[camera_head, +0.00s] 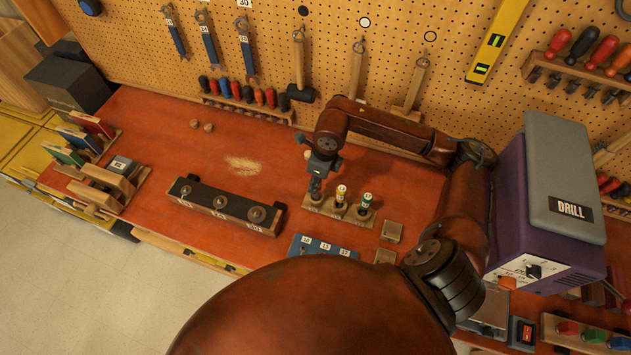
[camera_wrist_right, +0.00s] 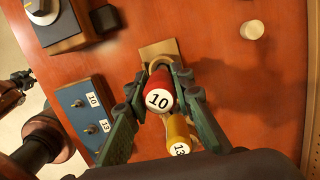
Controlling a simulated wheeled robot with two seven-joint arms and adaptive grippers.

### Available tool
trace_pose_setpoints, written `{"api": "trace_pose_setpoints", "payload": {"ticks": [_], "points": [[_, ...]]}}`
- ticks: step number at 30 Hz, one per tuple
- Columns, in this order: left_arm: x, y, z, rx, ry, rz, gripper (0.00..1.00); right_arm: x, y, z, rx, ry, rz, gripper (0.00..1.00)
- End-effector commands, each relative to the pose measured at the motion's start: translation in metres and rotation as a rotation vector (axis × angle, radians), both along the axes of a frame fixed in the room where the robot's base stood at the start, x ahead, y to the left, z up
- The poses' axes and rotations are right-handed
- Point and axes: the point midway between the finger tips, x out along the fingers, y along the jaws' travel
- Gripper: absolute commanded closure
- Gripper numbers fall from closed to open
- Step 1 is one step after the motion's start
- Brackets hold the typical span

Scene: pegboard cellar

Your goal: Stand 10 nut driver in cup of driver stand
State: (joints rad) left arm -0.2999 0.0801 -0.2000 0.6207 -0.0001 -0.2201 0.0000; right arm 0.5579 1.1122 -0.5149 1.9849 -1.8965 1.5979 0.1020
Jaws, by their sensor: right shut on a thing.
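The 10 nut driver (camera_wrist_right: 160,98) has a red handle with a white end marked 10. My right gripper (camera_head: 318,172) is shut on its handle, with its two fingers (camera_wrist_right: 157,108) on either side. The driver is above the left end of the wooden driver stand (camera_head: 339,212), whose pale edge also shows in the wrist view (camera_wrist_right: 158,48). Whether its tip is inside the cup is hidden by the handle. A yellow driver marked 13 (camera_head: 340,195) and a green-topped driver (camera_head: 365,201) stand in the stand's other cups.
A blue socket panel (camera_head: 321,247) with number labels lies in front of the stand. A long black block with knobs (camera_head: 225,204) is to the left. Two small wooden blocks (camera_head: 392,231) are right of the stand.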

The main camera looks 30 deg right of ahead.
Motion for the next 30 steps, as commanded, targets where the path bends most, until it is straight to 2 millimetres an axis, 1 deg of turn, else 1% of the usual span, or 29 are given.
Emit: {"api": "trace_pose_setpoints", "payload": {"ticks": [18,28,29,30], "points": [[-0.002,0.0,-0.02,-0.001,0.003,0.0,0.6,0.0,0.0,-0.021,-0.001,0.001,0.0,1.0],[-0.002,0.0,-0.021,0.0,0.004,-0.001,0.6,0.0,0.0,-0.022,0.0,0.0,0.0,1.0],[-0.002,0.0,-0.02,0.0,0.004,0.0,0.6,0.0,0.0,-0.022,0.0,0.0,0.0,0.76],[-0.002,0.0,-0.02,0.0,0.004,0.0,0.6,0.0,0.0,-0.022,0.0,0.0,0.0,0.73]]}}
